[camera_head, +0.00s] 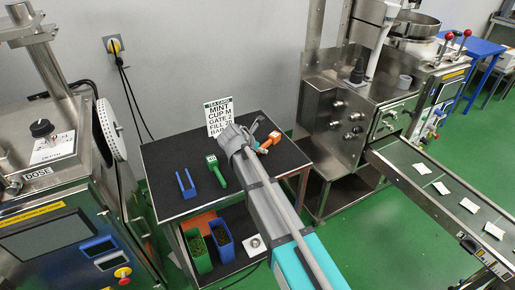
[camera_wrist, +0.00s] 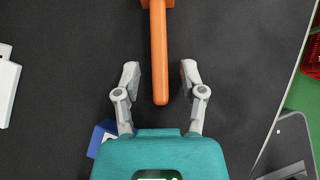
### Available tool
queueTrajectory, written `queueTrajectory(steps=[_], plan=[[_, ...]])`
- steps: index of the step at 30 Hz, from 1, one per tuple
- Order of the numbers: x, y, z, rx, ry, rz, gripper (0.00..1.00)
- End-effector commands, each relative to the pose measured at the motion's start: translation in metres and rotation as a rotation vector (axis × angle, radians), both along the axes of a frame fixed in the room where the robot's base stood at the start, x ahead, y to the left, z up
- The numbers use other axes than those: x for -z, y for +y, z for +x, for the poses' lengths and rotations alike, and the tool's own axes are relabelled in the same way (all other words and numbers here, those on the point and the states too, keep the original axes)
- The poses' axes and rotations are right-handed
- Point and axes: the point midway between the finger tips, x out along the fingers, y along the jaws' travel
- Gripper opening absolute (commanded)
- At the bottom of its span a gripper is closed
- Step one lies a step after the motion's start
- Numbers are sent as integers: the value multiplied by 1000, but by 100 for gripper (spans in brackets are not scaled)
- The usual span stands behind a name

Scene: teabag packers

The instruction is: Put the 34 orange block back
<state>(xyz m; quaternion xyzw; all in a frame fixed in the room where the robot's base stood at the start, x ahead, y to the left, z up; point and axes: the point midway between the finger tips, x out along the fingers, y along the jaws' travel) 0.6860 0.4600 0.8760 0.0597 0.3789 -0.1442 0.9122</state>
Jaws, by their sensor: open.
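The orange block (camera_head: 270,141) lies on the black top of the small table, right of the white card, partly hidden behind my gripper in the head view. In the wrist view its long orange handle (camera_wrist: 159,55) points toward me, with the wider head cut off at the top edge. No number can be read on it. My gripper (camera_wrist: 159,72) is open, one finger on each side of the handle's near end, with a gap on both sides. In the head view my gripper (camera_head: 256,126) is over the table's back right part.
A green block with handle (camera_head: 217,171) and a blue two-pronged piece (camera_head: 186,185) lie on the left of the tabletop. Machines flank the table. Green (camera_head: 198,252) and blue (camera_head: 221,239) bins stand below.

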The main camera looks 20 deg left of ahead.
Motion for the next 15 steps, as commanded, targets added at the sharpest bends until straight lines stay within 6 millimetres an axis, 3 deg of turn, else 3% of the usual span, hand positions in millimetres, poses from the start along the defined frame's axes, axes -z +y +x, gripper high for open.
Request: queueTrajectory(steps=[5,15], plan=[[-4,0,0,0,0,0,53],[-25,5,-19,-1,0,1,53]])
